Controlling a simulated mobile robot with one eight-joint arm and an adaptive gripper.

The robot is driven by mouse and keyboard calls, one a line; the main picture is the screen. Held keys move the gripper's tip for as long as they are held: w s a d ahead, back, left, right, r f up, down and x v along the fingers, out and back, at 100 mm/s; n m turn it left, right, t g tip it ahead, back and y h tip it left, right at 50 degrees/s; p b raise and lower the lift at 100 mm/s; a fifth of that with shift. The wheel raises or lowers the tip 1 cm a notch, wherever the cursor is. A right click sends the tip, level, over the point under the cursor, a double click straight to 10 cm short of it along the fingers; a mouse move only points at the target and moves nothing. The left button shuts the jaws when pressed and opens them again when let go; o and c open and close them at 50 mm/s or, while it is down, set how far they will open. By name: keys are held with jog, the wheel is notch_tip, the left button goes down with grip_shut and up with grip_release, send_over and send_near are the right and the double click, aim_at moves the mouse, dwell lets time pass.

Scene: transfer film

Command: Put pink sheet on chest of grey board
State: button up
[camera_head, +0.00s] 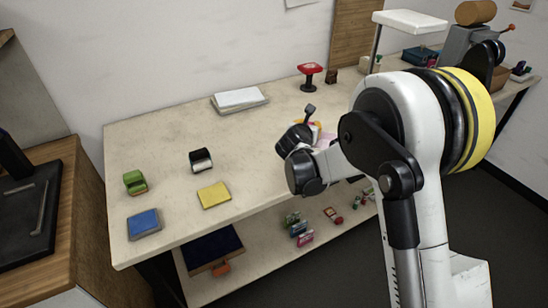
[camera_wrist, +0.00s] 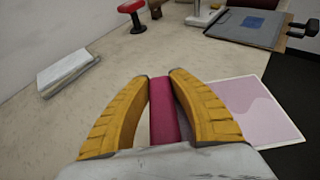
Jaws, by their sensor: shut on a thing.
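My gripper (camera_wrist: 162,85) has its two yellow fingers shut on a deep-pink piece, which I take to be the pink sheet (camera_wrist: 164,110); it shows as a narrow strip between them. In the head view my gripper (camera_head: 315,125) is over the middle of the worktable, mostly hidden by my arm, and the held piece cannot be made out. A grey board (camera_wrist: 232,31) with a blue square on it lies at the upper right of the wrist view. A pale pink, white-edged panel (camera_wrist: 262,105) lies flat just right of my gripper.
A white stack (camera_head: 240,99) and a red-topped stand (camera_head: 310,69) are at the back of the table (camera_head: 150,160). A blue pad (camera_head: 145,224), yellow pad (camera_head: 213,195), green item (camera_head: 135,182) and black-and-white item (camera_head: 201,160) lie at left. The table between has free room.

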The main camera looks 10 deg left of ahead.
jog(key=b, duration=0.4)
send_over(278, 138)
jog(key=s, duration=0.4)
notch_tip(278, 138, down, 8)
jog(key=shift+w+d+r, duration=0.1)
jog(key=shift+d+r, duration=0.05)
jog(key=shift+r, duration=0.1)
jog(key=shift+f+b, duration=0.5)
jog(key=shift+f, duration=1.4)
jog(key=shift+f, duration=0.2)
jog(key=o, duration=0.8)
jog(key=shift+o, duration=0.4)
jog(key=shift+r, duration=0.1)
jog(key=shift+r, duration=0.25)
jog(key=p+v, duration=0.2)
jog(key=v, duration=1)
jog(key=shift+d+p, duration=0.15)
jog(key=shift+p, duration=0.25)
